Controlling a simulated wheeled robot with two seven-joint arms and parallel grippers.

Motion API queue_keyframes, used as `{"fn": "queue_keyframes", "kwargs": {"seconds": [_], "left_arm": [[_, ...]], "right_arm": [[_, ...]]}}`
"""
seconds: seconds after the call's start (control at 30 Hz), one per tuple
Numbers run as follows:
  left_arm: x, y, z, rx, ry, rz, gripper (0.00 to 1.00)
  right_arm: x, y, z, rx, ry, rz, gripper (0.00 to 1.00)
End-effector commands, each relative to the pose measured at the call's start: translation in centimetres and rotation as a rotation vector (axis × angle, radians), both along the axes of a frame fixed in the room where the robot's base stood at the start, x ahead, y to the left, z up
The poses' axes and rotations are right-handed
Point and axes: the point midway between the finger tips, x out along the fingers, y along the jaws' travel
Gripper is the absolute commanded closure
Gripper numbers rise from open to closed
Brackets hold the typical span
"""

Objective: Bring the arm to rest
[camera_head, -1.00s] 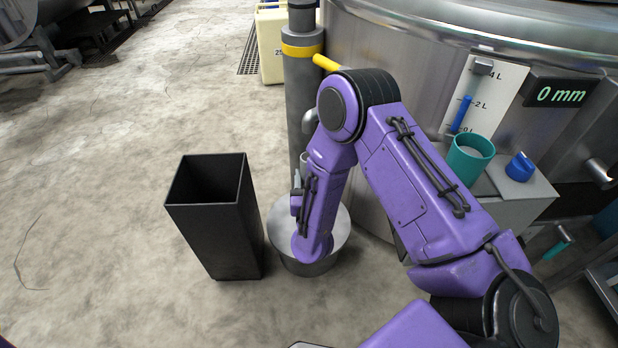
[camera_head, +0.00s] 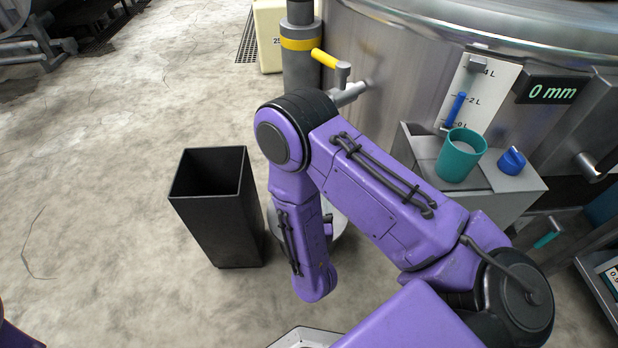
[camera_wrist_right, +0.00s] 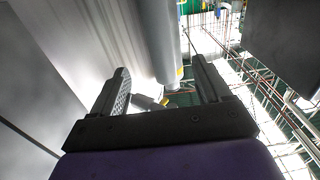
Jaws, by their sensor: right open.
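My right arm, purple with black joints, reaches in from the lower right in the head view. Its forearm hangs down in front of the drum, and the gripper itself is mostly hidden behind it. In the right wrist view my right gripper (camera_wrist_right: 162,92) is open, its two dark fingers apart with nothing between them. Behind the fingers in that view are a grey pipe (camera_wrist_right: 160,40) and the drum's pale metal wall. My left gripper is not in the head view; only a small purple part shows at the lower left corner.
A black open bin (camera_head: 218,225) stands on the floor left of my forearm. A round metal container (camera_head: 341,222) is partly hidden behind it. A valve with a yellow handle (camera_head: 324,58) is on the drum (camera_head: 400,50). A teal cup (camera_head: 461,156) and blue knob (camera_head: 511,161) sit at right.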

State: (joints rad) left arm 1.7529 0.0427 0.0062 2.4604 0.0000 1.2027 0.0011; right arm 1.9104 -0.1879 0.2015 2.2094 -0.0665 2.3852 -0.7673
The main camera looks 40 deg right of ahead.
Motion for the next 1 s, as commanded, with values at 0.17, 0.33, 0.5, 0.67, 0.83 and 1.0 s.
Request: {"fn": "queue_keyframes", "kwargs": {"seconds": [0.17,0.33,0.5,0.67,0.83,1.0], "left_arm": [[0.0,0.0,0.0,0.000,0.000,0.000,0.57],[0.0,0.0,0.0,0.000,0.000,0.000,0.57],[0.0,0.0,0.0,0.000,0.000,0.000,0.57],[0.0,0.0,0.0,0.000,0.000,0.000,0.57],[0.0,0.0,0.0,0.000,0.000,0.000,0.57],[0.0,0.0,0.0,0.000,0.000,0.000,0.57]], "right_arm": [[-0.2,0.1,0.0,0.001,-0.001,-0.001,0.23],[-0.2,0.1,0.0,0.001,-0.001,-0.001,0.23],[-0.2,0.1,0.0,0.001,-0.001,0.000,0.23],[-0.1,0.1,0.0,0.001,-0.001,0.000,0.23],[0.3,1.3,-1.8,0.104,0.050,0.073,0.23],[-3.7,1.5,-9.1,0.329,0.417,0.162,0.23]]}}
